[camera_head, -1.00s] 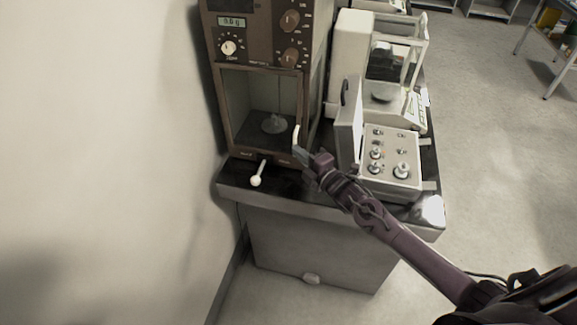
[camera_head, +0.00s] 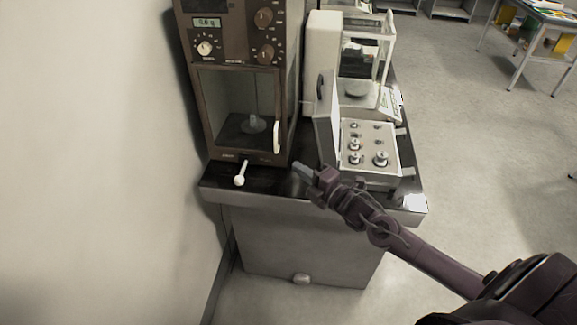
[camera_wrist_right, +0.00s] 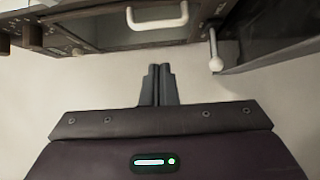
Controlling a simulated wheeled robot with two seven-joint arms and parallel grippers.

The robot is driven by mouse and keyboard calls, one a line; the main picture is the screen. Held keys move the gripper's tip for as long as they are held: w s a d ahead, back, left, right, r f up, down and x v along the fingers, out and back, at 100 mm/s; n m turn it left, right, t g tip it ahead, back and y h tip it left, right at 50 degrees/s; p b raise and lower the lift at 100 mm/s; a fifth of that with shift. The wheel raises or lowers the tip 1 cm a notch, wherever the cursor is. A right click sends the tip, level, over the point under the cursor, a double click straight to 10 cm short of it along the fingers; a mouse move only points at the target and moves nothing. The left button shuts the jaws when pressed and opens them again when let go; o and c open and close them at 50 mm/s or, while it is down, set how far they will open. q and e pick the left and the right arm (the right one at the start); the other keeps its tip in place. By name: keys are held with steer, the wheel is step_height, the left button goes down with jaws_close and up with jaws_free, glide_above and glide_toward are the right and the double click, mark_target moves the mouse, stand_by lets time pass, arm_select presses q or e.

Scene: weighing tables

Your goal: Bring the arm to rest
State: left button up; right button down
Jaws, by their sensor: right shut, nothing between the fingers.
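My right arm comes in from the lower right in the head view. Its gripper (camera_head: 303,172) is near the front edge of the dark table top, just right of and in front of the brown balance (camera_head: 190,120). In the right wrist view the gripper's two fingers (camera_wrist_right: 158,84) are together with nothing between them. They are apart from the white door handle (camera_wrist_right: 157,20), which also shows on the balance's glass door in the head view (camera_head: 277,137). My left gripper is not in view.
A white-knobbed lever (camera_head: 240,179) sticks out at the balance's front. Right of it stand an open weight box (camera_head: 368,165) and a glass-cased white balance (camera_head: 322,50). A wall is close on the left. The floor (camera_head: 480,150) on the right is open.

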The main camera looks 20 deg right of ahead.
steer(key=s+a+f+m+g+h, duration=0.2)
steer(key=s+a+m+g+h, duration=0.1)
steer(key=s+m, duration=0.25)
steer(key=s+a+f+m+g+h, duration=0.2)
steer(key=s+a+f+m+g, duration=0.1)
steer(key=s+m, duration=0.3)
steer(key=s+a+r+m+g, duration=0.1)
steer(key=s+m+g, duration=0.3)
steer(key=s, duration=0.2)
steer(key=s+a+r+m+g, duration=0.2)
steer(key=s+m+g, duration=0.2)
steer(key=s, duration=0.3)
step_height(320, 180, down, 32)
steer(key=s+f+g, duration=0.1)
steer(key=s, duration=0.2)
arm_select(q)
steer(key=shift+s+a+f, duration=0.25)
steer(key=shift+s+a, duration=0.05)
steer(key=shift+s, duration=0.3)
arm_select(e)
steer(key=s+d+f, duration=0.2)
steer(key=s+f, duration=0.6)
steer(key=s, duration=0.1)
steer(key=s+d+f+g, duration=0.1)
steer(key=s+d+f, duration=0.1)
steer(key=s+f, duration=0.6)
steer(key=shift+s+h, duration=0.3)
steer(key=shift+s, duration=0.45)
